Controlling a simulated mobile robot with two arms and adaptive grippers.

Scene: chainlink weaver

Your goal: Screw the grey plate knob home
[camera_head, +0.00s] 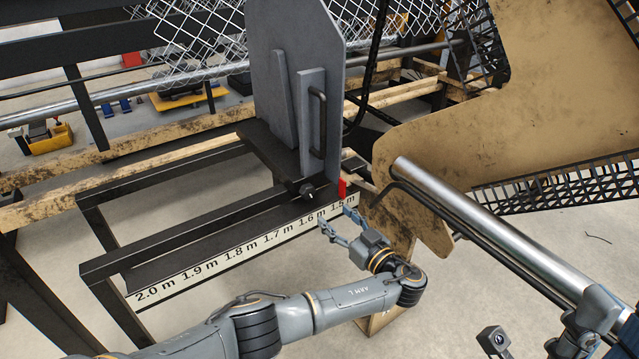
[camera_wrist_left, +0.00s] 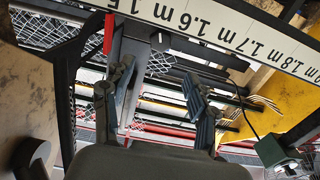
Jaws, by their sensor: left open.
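The grey plate (camera_head: 290,60) stands upright on a dark rail, with a black handle on its face. Its small dark knob (camera_head: 307,191) sits low at the plate's foot, beside a red pointer (camera_head: 342,188). My left gripper (camera_head: 335,214) is open and empty, just below and right of the knob, apart from it. In the left wrist view the open fingers (camera_wrist_left: 155,95) show with a gap between them, and the red pointer (camera_wrist_left: 109,33) is beyond them.
A white scale (camera_head: 240,247) runs along the dark frame. A large tan panel (camera_head: 490,110) and a steel tube (camera_head: 490,230) stand close on the right. Chain-link mesh (camera_head: 190,35) hangs behind. Floor shows below the scale.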

